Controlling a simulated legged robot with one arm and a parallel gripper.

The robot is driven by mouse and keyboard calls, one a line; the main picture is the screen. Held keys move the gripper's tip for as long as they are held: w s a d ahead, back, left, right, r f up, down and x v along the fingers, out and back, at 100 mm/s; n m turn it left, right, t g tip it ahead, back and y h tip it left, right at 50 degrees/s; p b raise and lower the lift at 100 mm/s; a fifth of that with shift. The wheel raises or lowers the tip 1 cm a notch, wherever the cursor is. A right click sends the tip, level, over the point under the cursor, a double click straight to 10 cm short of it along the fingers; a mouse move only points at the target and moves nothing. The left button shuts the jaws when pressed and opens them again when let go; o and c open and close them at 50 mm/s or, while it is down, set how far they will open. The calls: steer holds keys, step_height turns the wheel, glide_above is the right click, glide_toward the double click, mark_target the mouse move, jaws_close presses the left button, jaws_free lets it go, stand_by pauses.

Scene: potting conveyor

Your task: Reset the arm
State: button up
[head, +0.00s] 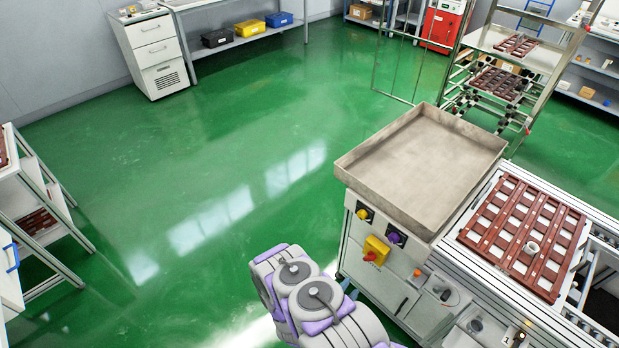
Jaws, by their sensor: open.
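My arm shows at the bottom centre of the head view as rounded grey and purple links with two dark-centred round joint caps. It stands over the green floor (220,190), just left of the conveyor machine's white cabinet. The arm's lower part is cut off by the bottom edge. My gripper is not visible, and nothing held by it shows.
An empty metal tray (425,160) tops the cabinet (385,285), above an emergency stop (374,252). A metal rack (462,92) stands behind. The floor at left-centre is clear.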

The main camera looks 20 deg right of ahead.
steer(key=w+a+r+n+g+y, duration=0.1)
steer(key=w+a+r+y, duration=0.25)
steer(key=w+a, duration=0.3)
steer(key=w+a+r+g+y, duration=0.2)
steer(key=w+a+r+y, duration=0.1)
steer(key=w+a+r, duration=0.3)
steer(key=a+r+n+g+y, duration=0.1)
steer(key=a+r+n+y, duration=0.2)
steer(key=r, duration=0.6)
steer(key=a+r+n+y, duration=0.25)
steer(key=a+r, duration=0.35)
steer(key=r, duration=0.3)
steer(key=s+a+r+n+g+y, duration=0.1)
steer(key=s+r+n+g, duration=0.35)
steer(key=s+r, duration=1)
steer(key=s+d+r+n, duration=0.1)
steer(key=s+r+n, duration=0.1)
steer(key=s, duration=0.5)
steer(key=s+d+r+n+g+h, duration=0.1)
steer(key=s+d+r+n, duration=0.1)
steer(key=s+r, duration=0.3)
steer(key=s+d+r+n, duration=0.2)
steer(key=s+r+n, duration=0.1)
steer(key=s, duration=0.5)
steer(key=shift+s+r+g, duration=0.35)
steer(key=shift+s+r, duration=0.05)
steer(key=shift+r, duration=0.3)
